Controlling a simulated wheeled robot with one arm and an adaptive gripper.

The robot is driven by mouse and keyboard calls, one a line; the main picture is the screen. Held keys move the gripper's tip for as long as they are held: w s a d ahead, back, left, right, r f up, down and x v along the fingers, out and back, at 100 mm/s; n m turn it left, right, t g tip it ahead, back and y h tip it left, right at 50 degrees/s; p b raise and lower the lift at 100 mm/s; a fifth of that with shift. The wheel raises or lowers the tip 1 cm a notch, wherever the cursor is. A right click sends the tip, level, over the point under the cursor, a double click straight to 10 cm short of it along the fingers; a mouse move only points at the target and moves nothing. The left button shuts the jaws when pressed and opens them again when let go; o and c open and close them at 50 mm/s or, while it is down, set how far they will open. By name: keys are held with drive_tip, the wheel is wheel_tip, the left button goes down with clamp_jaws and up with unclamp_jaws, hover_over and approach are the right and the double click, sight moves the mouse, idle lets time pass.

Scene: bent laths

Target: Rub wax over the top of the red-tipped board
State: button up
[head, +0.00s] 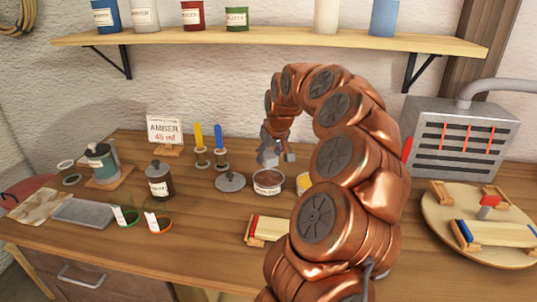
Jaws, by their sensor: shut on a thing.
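The red-tipped board (272,229) lies on wooden supports at the bench's front middle. Its red end is at the left, and my arm hides its right part. An open round tin (268,184) with a label and brown contents stands behind it; a grey lid (230,182) lies to its left. My gripper (275,157) is above and just behind the tin. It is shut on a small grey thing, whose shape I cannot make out. Another board, blue-tipped (497,233), lies on a round wooden plate (440,212) at the right.
A red-topped block (488,203) is at the blue-tipped board. A yellow item (304,182) is partly behind my arm. A dark jar (159,180), an AMBER sign (165,130) and two glasses (158,220) stand left. A grey heater (460,137) stands back right. A shelf (280,38) hangs above.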

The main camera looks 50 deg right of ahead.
sight(269, 179)
drive_tip(key=shift+f+b, duration=0.55)
drive_tip(key=shift+f, duration=1.95)
drive_tip(key=shift+s+f+b, duration=0.1)
drive_tip(key=shift+f+b, duration=0.5)
drive_tip(key=shift+b, duration=0.05)
idle(1.3)
drive_tip(key=shift+r, duration=0.15)
drive_tip(key=shift+r+p, duration=1)
drive_tip(key=shift+r, duration=2.45)
